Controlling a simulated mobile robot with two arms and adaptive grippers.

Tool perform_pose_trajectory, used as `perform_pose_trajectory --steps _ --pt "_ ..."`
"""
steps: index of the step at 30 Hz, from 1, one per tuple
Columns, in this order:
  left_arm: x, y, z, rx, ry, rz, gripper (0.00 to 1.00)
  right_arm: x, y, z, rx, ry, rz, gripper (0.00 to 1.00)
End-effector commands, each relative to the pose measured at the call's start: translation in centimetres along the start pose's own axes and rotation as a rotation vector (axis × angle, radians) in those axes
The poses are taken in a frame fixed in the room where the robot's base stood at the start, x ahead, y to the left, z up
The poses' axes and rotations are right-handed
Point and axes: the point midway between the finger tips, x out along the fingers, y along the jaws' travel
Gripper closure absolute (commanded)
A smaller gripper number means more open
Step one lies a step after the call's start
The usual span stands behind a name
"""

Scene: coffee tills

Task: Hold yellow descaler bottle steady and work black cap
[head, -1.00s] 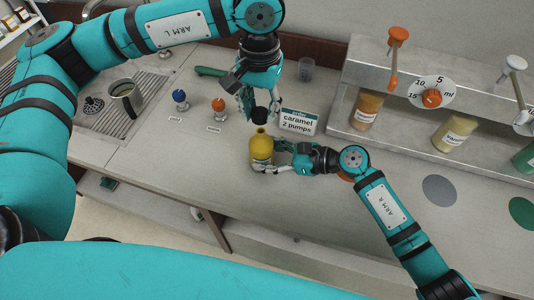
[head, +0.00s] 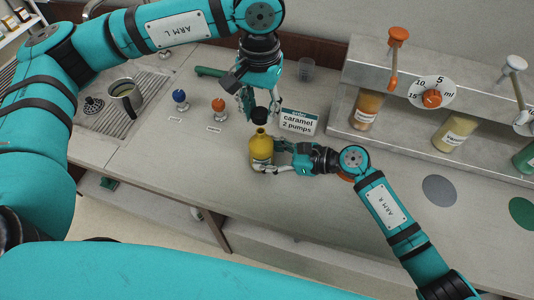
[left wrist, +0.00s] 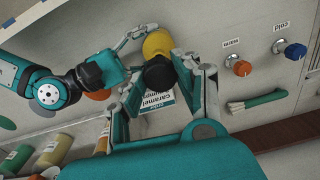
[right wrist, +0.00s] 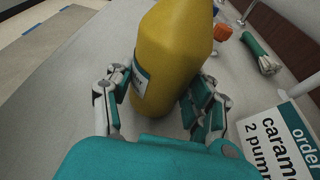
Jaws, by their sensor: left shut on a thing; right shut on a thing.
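The yellow descaler bottle (head: 261,147) stands upright on the counter, and its body fills the middle of the right wrist view (right wrist: 170,60). My right gripper (head: 268,159) is shut on the bottle's body from the right, one finger on each side. The black cap (head: 260,116) is held between the fingers of my left gripper (head: 259,108), which points down from above. The cap is over the bottle's neck, with what looks like a narrow gap in the head view. In the left wrist view the cap (left wrist: 160,76) hides the neck, and the yellow shoulder (left wrist: 157,43) shows behind it.
An order card (head: 299,122) reading caramel, 2 pumps stands close right of the bottle. A pump shelf (head: 410,75) stands at right. The front counter is clear.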

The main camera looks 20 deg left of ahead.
Motion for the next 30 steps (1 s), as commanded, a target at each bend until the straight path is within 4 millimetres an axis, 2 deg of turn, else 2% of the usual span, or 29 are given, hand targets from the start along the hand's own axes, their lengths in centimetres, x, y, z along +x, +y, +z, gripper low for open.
perform_pose_trajectory --steps 18,30 --pt "0.1 0.1 0.0 0.001 0.004 -0.014 1.0 0.0 0.0 0.0 0.0 0.0 0.0 0.97" --pt "2.1 0.1 0.1 0.0 0.002 -0.013 1.0 0.0 0.0 0.0 0.0 0.0 0.0 0.97"
